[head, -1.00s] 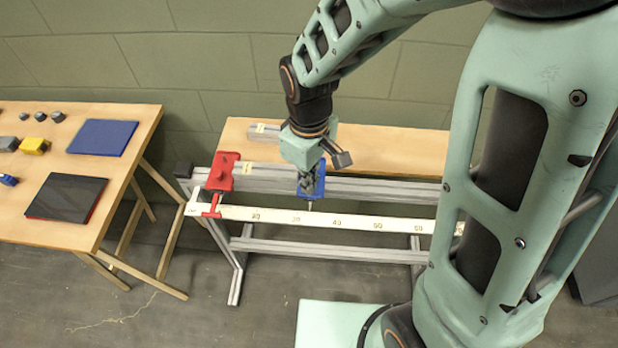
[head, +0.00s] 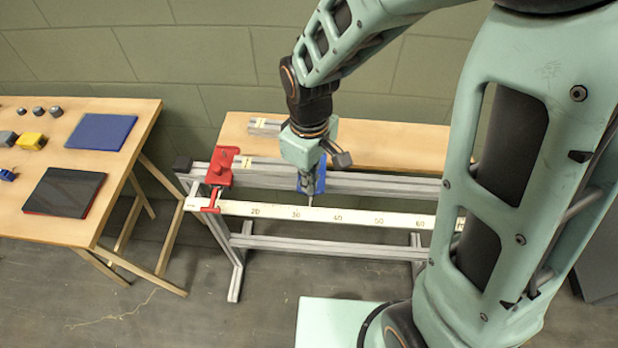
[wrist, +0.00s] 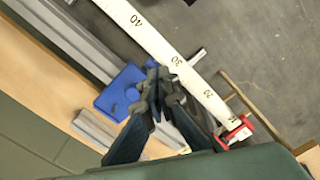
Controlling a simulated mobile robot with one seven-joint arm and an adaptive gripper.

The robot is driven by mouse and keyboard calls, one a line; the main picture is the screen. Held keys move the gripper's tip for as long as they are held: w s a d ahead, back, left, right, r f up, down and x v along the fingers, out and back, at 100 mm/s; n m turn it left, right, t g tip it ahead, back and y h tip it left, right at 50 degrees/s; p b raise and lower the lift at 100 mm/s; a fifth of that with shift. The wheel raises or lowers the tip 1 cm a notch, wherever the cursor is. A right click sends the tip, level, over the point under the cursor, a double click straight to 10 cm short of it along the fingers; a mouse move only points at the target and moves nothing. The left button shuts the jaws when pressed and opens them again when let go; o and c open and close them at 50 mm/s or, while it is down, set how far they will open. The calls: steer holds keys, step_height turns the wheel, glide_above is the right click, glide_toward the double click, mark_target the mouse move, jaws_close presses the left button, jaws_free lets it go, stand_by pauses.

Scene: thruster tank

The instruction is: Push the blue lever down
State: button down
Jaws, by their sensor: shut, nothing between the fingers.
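The blue lever unit (head: 320,176) is mounted on the metal rail frame, behind the white numbered strip. My gripper (head: 307,186) is shut and empty, pointing down in front of it and hiding part of the blue. In the wrist view the blue piece (wrist: 118,94) lies just left of my closed fingertips (wrist: 156,78), which overlap its right edge. I cannot tell whether they touch it. A short metal pin (wrist: 197,57) shows at the far side of the strip. The lever's arm is mostly hidden by my fingers.
A red unit (head: 220,170) is clamped at the frame's left end. The white numbered strip (head: 340,216) runs along the front. A wooden bench (head: 390,147) stands behind. A table (head: 40,180) on the left holds flat pads and small blocks.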

steer(key=shift+s+f, duration=0.35)
steer(key=shift+s+f+b, duration=0.2)
steer(key=shift+f+b, duration=0.05)
steer(key=shift+b, duration=0.15)
steer(key=shift+s+f+b, duration=0.45)
steer(key=shift+f, duration=0.1)
steer(key=shift+s+f, duration=0.1)
steer(key=shift+s+f+b, duration=0.35)
steer(key=shift+f+b, duration=0.45)
steer(key=shift+f, duration=0.1)
stand_by(0.4)
